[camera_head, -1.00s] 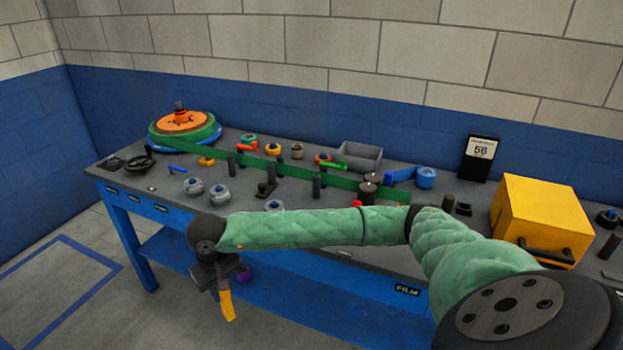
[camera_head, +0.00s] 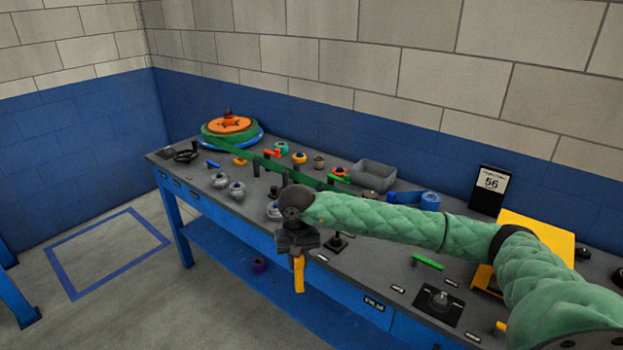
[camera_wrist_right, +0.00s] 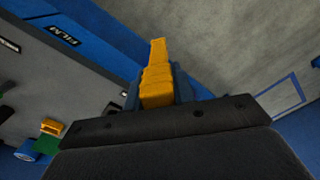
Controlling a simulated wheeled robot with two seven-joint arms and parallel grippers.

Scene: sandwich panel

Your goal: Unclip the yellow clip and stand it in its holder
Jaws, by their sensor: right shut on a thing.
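The yellow clip (camera_head: 299,276) hangs down from my right gripper (camera_head: 297,256), out in front of the table's front edge and clear of the tabletop. In the right wrist view the clip (camera_wrist_right: 157,85) sticks out between the blue fingers of the right gripper (camera_wrist_right: 158,95), which is shut on it. My left gripper is not in view. I cannot make out for sure which thing is the clip's holder. A small yellow piece (camera_head: 500,327) stands at the table's near right, and another yellow piece (camera_head: 240,161) lies near the reel.
The blue table (camera_head: 400,270) has a green-rimmed reel (camera_head: 230,126), a grey bin (camera_head: 374,174), a blue roll (camera_head: 430,200) and a black knob panel (camera_head: 438,300). My right arm partly covers a yellow box (camera_head: 540,235). The floor at left is clear.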

